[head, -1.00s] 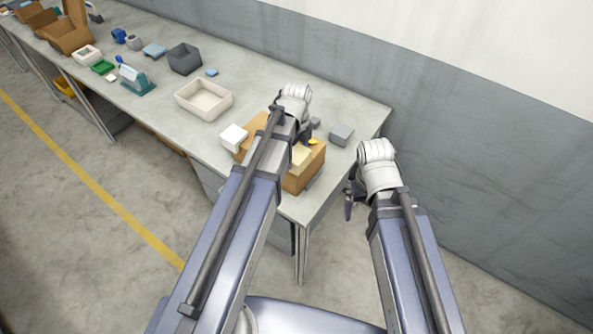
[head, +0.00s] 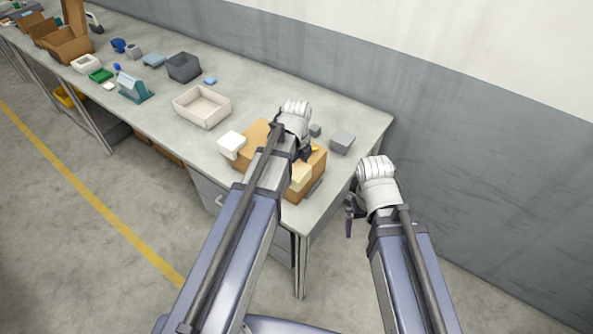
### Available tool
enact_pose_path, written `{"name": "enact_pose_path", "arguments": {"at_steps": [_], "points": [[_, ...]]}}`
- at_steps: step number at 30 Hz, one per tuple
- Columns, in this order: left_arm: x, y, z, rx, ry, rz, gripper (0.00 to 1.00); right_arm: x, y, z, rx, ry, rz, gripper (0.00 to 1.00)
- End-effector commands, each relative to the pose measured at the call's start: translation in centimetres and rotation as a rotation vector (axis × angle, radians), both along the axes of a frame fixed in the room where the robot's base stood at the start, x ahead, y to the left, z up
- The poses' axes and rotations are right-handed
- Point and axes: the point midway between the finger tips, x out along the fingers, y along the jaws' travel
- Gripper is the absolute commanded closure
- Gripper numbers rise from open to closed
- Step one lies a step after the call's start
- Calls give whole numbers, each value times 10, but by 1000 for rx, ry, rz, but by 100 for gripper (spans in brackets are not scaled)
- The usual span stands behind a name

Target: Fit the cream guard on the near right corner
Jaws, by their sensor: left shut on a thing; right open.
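The cream guard (head: 302,176) is at the near right corner of the cardboard box (head: 249,158), over its top edge. Whether it is fully seated there I cannot tell. My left gripper (head: 303,155) reaches over the box and is shut on the cream guard; my own arm hides much of the hold and the box top. My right gripper (head: 350,214) is open and empty, off the table's right end and apart from the box. A white block-like piece (head: 231,145) sits at the box's left corner.
A grey block (head: 342,141) and a smaller grey piece (head: 315,130) lie behind the box. A yellow thing (head: 315,147) shows partly by my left gripper. A cream tray (head: 202,107) stands to the left. The table's (head: 355,112) right end is mostly clear.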

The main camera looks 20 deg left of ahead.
Motion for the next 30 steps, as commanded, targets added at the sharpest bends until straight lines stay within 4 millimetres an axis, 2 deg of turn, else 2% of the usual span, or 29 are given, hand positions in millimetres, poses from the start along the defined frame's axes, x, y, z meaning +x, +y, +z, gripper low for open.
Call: {"name": "enact_pose_path", "arguments": {"at_steps": [13,14,15,25,30], "points": [[0,0,-11,0,0,0,63,0,0,-11,0,0,-1,0],[0,0,-11,0,0,0,6,0,0,-11,0,0,-1,0],[0,0,-11,0,0,0,2,0,0,-11,0,0,-1,0],[0,0,-9,0,0,0,0,0,0,-9,0,0,-1,0],[0,0,0,0,0,0,0,0,0,0,0,0,0,0]]}}
